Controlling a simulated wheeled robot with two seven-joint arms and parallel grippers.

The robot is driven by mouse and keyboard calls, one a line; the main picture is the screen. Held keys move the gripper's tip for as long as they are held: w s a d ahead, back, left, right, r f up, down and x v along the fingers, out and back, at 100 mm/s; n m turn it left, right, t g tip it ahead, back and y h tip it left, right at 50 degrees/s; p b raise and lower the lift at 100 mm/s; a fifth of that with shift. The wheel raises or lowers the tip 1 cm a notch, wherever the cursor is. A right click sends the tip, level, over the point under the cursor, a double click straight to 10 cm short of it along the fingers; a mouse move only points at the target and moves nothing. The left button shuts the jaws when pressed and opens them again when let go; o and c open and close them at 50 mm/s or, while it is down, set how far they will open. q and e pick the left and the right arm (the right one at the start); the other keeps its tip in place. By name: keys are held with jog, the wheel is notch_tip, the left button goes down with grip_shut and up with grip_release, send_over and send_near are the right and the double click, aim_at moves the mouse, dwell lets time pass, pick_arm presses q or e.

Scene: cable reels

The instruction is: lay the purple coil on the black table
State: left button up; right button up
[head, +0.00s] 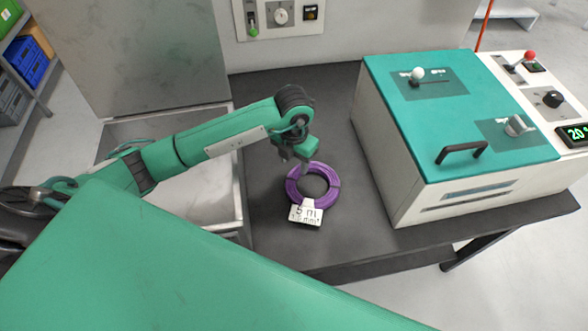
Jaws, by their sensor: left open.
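The purple coil (332,189) lies flat on the black table (345,246), with a white tag (305,213) at its near edge. The tag carries black print reading about "5 m". My left gripper (296,167) is directly above the coil's far left edge, pointing down, with its jaws open. Its fingertips are close to the coil; whether they touch it I cannot tell. Part of the coil's far left rim is hidden behind the gripper. My right gripper is not in view.
A white machine with a teal lid (450,120) and black handle stands on the table's right. A metal bin (195,200) lies left of the table, under my left arm. A wall panel (280,15) with switches is at the back. The table's front is clear.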

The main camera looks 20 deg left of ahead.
pick_arm(q)
notch_tip(320, 180, up, 8)
jog(key=b, duration=0.1)
jog(key=shift+f, duration=0.25)
